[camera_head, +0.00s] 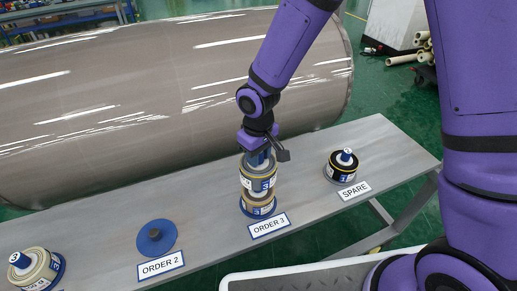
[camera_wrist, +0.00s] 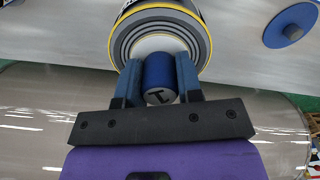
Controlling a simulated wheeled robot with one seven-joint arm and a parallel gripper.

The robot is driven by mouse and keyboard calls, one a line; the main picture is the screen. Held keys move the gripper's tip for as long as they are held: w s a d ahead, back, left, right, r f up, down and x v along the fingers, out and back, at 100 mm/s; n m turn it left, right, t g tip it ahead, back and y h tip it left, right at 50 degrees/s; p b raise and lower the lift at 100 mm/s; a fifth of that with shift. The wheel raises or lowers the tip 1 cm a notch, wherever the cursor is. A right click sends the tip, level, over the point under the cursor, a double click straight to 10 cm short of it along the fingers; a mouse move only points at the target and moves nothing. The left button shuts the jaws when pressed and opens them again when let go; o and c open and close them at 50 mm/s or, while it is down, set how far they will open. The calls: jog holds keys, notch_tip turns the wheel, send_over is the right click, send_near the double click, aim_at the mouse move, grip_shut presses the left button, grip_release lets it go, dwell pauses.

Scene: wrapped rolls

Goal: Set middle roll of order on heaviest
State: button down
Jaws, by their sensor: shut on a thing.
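My gripper (camera_head: 259,155) is shut on the blue core post of a wrapped roll (camera_head: 258,181) with a cream and blue band and a yellow edge. In the wrist view the fingers close on both sides of the blue post (camera_wrist: 159,75), and the roll's grey layered end (camera_wrist: 125,47) shows beyond them. This roll is directly above another roll (camera_head: 260,204) on the ORDER 3 base; I cannot tell whether it bears its full weight there. The blue ORDER 2 base (camera_head: 156,238) holds no roll. A cream roll (camera_head: 36,269) stands at the far left.
A dark roll (camera_head: 341,168) stands by the SPARE label (camera_head: 354,190) at the right. The grey bench (camera_head: 205,205) has bare surface between the stations. A large grey-brown cylinder (camera_head: 130,100) lies behind the bench.

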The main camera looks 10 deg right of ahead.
jog(key=shift+f, duration=2.7)
jog(key=c, duration=0.7)
grip_release()
jog(key=shift+r, duration=0.15)
notch_tip(320, 180, up, 10)
jog(key=shift+r, duration=0.25)
